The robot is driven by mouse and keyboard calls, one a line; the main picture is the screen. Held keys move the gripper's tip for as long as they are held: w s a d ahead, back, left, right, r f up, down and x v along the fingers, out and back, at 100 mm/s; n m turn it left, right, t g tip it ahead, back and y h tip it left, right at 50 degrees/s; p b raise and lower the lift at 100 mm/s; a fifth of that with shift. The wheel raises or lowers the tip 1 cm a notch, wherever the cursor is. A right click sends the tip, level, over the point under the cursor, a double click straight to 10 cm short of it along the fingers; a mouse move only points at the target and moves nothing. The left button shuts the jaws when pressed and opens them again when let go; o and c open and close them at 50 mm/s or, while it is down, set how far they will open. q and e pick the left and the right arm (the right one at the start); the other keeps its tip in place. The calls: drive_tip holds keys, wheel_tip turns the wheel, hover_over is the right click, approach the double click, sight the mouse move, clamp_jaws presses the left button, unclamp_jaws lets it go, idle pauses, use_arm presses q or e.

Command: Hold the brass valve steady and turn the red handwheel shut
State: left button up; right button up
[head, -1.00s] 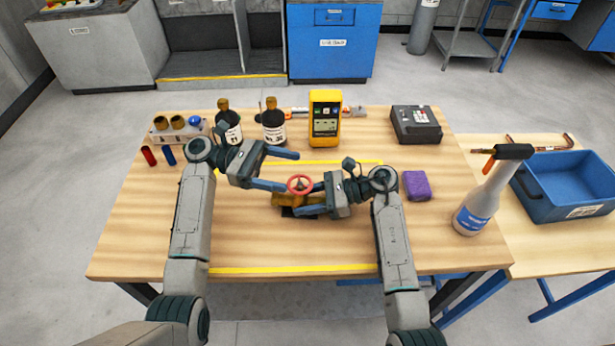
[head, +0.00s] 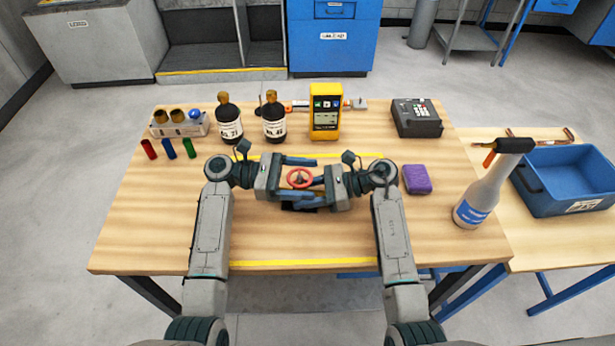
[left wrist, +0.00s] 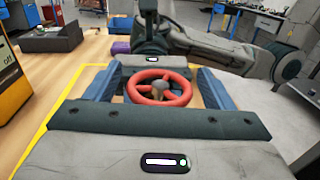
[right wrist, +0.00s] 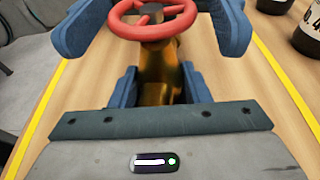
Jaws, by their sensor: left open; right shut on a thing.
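The brass valve (right wrist: 160,75) stands on the table, mostly hidden by my grippers in the head view. Its red handwheel (head: 300,178) is on top and shows clearly in the left wrist view (left wrist: 159,87). My left gripper (head: 301,177) is open, with one blue finger on each side of the handwheel. In the left wrist view small gaps show between the wheel rim and both fingers. My right gripper (right wrist: 158,86) is shut on the brass valve's body, below the wheel and below the left fingers.
Two dark bottles (head: 230,122) (head: 274,120), a yellow meter (head: 325,112) and a dark grey device (head: 416,118) stand along the back. A purple block (head: 416,180) and a spray bottle (head: 482,190) are at the right. The table front is clear.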

use_arm(q)
drive_tip(key=shift+d, duration=0.5)
drive_tip(key=c, duration=1)
drive_tip(key=shift+s+a+m+g+y, duration=0.15)
drive_tip(key=shift+m+g+y, duration=0.15)
drive_tip(key=shift+m+g, duration=0.7)
drive_tip(key=shift+s+d+m+g+y, duration=0.25)
drive_tip(key=shift+m+g, duration=0.35)
drive_tip(key=shift+g, duration=0.8)
drive_tip(key=shift+w+a, duration=0.1)
drive_tip(key=shift+a, duration=0.1)
drive_tip(key=o, duration=1)
